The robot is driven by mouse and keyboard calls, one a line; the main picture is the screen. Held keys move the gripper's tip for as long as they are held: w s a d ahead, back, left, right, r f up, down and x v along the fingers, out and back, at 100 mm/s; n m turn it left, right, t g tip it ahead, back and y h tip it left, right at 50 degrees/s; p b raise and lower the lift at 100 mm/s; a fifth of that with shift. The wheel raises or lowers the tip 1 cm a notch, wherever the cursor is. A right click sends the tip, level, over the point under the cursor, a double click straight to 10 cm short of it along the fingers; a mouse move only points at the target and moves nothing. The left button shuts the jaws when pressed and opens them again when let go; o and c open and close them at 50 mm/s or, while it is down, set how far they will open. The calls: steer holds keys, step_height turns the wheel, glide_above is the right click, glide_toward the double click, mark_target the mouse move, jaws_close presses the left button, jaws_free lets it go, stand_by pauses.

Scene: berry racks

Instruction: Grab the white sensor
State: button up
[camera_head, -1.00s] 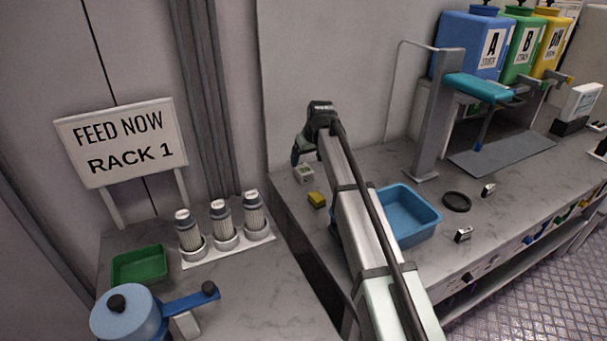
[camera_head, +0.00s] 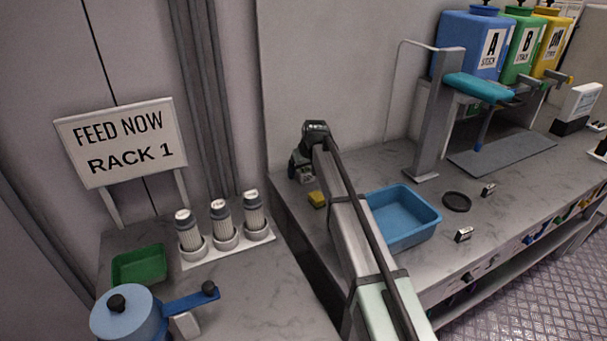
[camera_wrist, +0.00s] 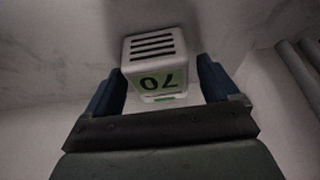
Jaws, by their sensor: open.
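The white sensor (camera_wrist: 153,60) is a small white box with dark slots and a green display that reads 70 upside down in the wrist view. It sits between the two blue fingers of my gripper (camera_wrist: 165,85), which are open, with a gap visible on both sides. In the head view my gripper (camera_head: 302,176) is low over the far left end of the right-hand counter, and the sensor (camera_head: 307,178) is mostly hidden by it.
A blue tray (camera_head: 415,232) stands right of my arm on the counter (camera_head: 395,160). The wall (camera_head: 320,70) is just behind. A gap separates the left counter, with its bottles (camera_head: 222,225) and green tray (camera_head: 139,265).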

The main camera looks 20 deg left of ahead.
steer(key=shift+c, duration=0.3)
steer(key=c, duration=1)
steer(key=shift+r, duration=0.1)
steer(key=shift+c, duration=0.2)
